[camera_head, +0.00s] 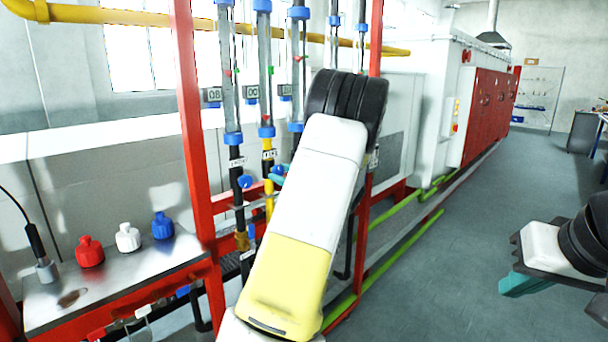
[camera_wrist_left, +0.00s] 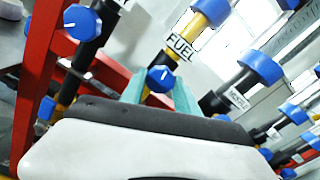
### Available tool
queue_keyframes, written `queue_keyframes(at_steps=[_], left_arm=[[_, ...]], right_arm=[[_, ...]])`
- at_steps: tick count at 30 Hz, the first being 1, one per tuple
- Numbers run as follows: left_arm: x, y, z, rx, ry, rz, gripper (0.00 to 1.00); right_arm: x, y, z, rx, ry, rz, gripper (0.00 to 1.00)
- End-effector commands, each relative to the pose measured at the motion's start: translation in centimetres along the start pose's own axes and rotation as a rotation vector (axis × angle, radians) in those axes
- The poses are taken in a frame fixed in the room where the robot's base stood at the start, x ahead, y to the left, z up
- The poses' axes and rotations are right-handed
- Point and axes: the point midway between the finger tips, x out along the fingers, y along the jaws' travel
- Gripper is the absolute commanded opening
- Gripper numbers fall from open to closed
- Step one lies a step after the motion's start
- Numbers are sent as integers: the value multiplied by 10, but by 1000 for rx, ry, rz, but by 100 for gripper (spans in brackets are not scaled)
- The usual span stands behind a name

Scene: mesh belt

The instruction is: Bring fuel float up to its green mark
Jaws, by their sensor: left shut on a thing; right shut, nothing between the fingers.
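The fuel flowmeter is a clear upright tube (camera_head: 265,85) with blue end fittings, above a yellow pipe in the head view. Its FUEL label (camera_wrist_left: 180,46) reads clearly in the left wrist view. A small green spot shows high on the tube and a small red one low; which is the float is too small to tell. The blue fuel valve knob (camera_wrist_left: 161,79) sits on the yellow pipe below the label. My left gripper (camera_wrist_left: 160,88) has its teal fingers on both sides of this knob, shut on it. My right gripper (camera_head: 518,285) is shut and empty at lower right.
Similar tubes stand beside the fuel one on the red frame (camera_head: 190,120), with another blue knob (camera_head: 245,181) to the left. A metal shelf (camera_head: 120,283) holds red, white and blue bottles. Open grey floor (camera_head: 450,230) lies to the right.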

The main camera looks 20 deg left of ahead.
Motion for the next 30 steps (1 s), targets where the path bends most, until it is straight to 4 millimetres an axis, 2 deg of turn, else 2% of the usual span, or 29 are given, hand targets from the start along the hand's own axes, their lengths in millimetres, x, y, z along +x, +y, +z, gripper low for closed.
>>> queue_keyframes(at_steps=[30], left_arm=[[-1, -2, -1, -963, 4, 1, 0]], right_arm=[[0, 0, 0, 0, 0, 0, 0]])
